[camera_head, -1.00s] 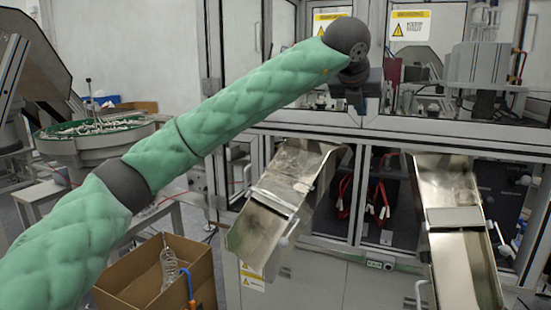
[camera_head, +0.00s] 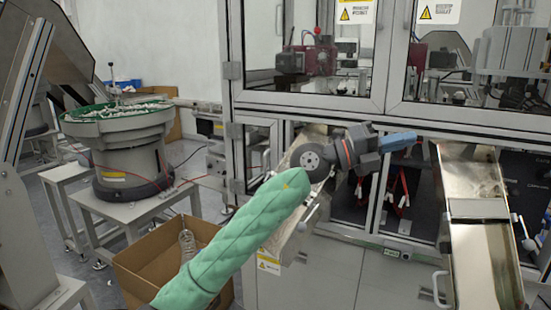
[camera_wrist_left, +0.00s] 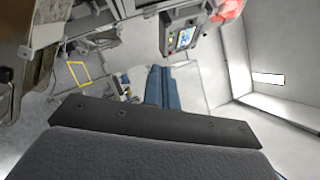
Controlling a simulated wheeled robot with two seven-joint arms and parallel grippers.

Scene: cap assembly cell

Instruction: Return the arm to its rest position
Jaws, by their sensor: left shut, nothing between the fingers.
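My left arm in its green quilted sleeve (camera_head: 240,240) rises from the bottom of the head view toward the middle. Its dark wrist ends in my left gripper (camera_head: 398,141), a blue-grey tip pointing right. The gripper is shut and empty, in front of the machine, between the two metal chutes. My right gripper is not in view.
The left metal chute (camera_head: 302,148) is partly hidden behind my arm. The right chute (camera_head: 483,250) slopes down at the right. An open cardboard box (camera_head: 150,285) with a clear bottle (camera_head: 187,243) stands at lower left. A green-rimmed bowl feeder (camera_head: 128,158) stands behind it.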

